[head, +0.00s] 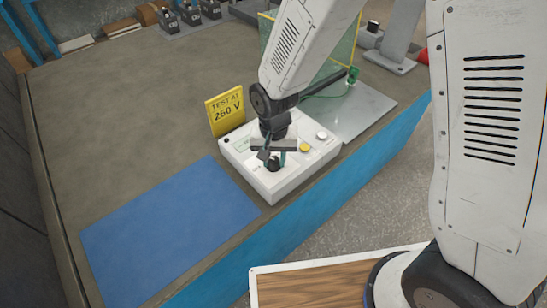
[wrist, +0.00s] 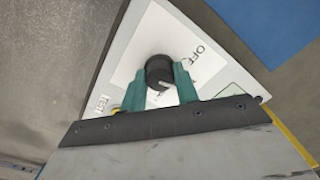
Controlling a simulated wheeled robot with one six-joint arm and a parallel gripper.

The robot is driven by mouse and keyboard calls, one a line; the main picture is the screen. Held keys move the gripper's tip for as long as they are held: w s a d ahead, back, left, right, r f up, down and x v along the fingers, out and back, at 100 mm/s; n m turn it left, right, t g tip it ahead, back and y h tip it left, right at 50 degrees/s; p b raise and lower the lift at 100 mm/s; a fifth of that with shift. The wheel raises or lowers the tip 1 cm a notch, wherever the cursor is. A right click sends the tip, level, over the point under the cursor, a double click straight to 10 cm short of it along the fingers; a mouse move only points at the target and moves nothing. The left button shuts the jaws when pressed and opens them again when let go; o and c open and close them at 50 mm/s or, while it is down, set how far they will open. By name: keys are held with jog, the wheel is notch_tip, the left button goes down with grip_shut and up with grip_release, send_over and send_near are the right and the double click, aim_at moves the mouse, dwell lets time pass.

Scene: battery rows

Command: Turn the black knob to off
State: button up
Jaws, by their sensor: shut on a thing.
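The black knob (wrist: 159,71) sits on a white control box (head: 262,182). In the wrist view my gripper (wrist: 158,78) has its two green fingers on either side of the knob, shut on it. A white pointer line on the knob aims toward the lower right in that view, away from the printed word OFF at its upper right. A TEST label is printed to its lower left. In the head view my gripper (head: 275,158) comes down over the box's front part, and the knob (head: 274,164) shows between the fingers.
A yellow sign (head: 225,110) reading TEST AT 250 V stands behind the box. The box also carries a yellow button (head: 305,148) and a white button (head: 322,135). A blue mat (head: 170,230) lies to the left. A metal plate (head: 355,110) with a green mesh guard is to the right.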

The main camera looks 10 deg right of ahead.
aim_at(274, 160)
jog(key=n, duration=0.4)
jog(key=shift+n, duration=2.6)
jog(key=o, duration=1)
jog(key=shift+c, duration=0.2)
notch_tip(274, 160, up, 8)
jog(key=shift+f, duration=0.1)
